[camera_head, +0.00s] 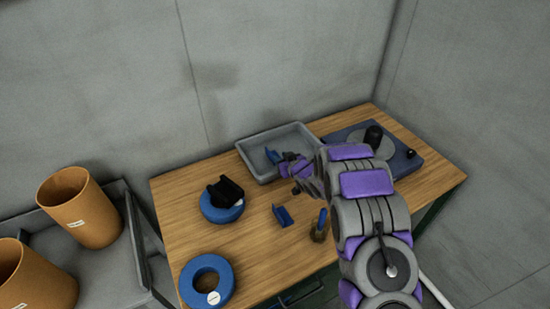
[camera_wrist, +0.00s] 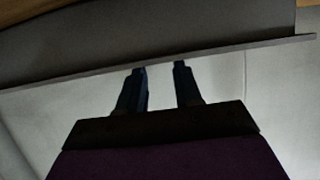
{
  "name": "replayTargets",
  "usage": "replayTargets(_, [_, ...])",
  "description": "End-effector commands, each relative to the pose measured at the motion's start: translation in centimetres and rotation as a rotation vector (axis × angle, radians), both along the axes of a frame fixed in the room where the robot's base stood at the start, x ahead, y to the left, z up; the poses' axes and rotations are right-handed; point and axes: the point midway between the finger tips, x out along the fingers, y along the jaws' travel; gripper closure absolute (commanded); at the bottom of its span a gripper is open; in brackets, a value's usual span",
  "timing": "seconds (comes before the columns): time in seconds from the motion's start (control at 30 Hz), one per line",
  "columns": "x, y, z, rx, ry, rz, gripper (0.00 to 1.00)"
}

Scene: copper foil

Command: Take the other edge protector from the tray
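The grey tray (camera_head: 254,169) stands at the back of the wooden table. A small blue angled piece, which looks like an edge protector (camera_head: 273,156), lies inside it toward the left. Another blue edge protector (camera_head: 282,216) lies on the table in front of the tray. My gripper (camera_head: 289,162) is over the tray, just right of the piece inside, and my arm hides part of the tray. In the wrist view my gripper (camera_wrist: 160,72) has its two dark fingers apart with an empty gap. A grey wall with a lip (camera_wrist: 215,58) crosses beyond the fingertips.
A blue ring with a black cradle (camera_head: 225,192) on it and another blue ring (camera_head: 207,281) are on the left of the table. A blue-handled item (camera_head: 320,224) stands near my arm. A dark blue board (camera_head: 404,160) with a disc is at right. Orange bins (camera_head: 80,207) stand left.

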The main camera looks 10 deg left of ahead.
Motion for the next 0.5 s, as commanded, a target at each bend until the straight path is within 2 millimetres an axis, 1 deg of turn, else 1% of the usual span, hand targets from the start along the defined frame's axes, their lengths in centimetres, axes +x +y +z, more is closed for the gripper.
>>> replayTargets(0.23, [1.0,0.9,-0.9,-0.002,0.005,0.003,0.66])
replayTargets(0.5, [3.4,1.9,-1.8,0.005,0.002,0.002,0.66])
